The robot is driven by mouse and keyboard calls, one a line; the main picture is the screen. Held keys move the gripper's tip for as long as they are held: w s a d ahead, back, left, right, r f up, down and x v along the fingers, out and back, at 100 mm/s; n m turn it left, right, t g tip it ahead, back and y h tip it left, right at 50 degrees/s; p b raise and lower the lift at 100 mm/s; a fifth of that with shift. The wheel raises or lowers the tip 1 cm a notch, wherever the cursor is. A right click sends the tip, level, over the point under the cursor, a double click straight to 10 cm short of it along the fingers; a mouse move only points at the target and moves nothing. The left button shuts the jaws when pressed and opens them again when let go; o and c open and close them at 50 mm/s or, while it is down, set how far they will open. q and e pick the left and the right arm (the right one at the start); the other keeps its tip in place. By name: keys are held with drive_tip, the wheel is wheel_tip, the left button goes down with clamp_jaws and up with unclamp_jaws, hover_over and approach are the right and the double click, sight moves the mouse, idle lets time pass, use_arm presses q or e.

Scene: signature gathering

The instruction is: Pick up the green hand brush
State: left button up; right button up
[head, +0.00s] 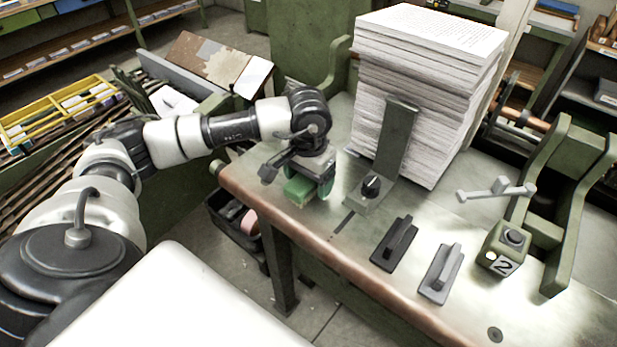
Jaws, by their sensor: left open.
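The green hand brush (297,192) lies near the left edge of the metal-topped table, by its copper-coloured rim. My left arm reaches in from the left, and its open gripper (297,180) is right over the brush. The gripper hides much of the brush's top. Green also shows by the right finger, but I cannot tell whether the fingers touch the brush. My right gripper is not in view.
A tall paper stack (420,100) stands behind, against an upright metal plate (397,140). A black handled block (394,246) and a grey one (441,274) lie to the right. A green block numbered 2 (502,249) stands further right. A dark bin (232,222) is below the table edge.

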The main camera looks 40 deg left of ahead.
use_arm(q)
drive_tip(key=shift+f, duration=0.1)
drive_tip(key=shift+c, duration=0.3)
drive_tip(key=c, duration=1)
drive_tip(key=shift+o, duration=0.2)
wheel_tip(320, 180, up, 10)
drive_tip(key=shift+r+b, duration=0.1)
drive_tip(key=shift+b, duration=0.95)
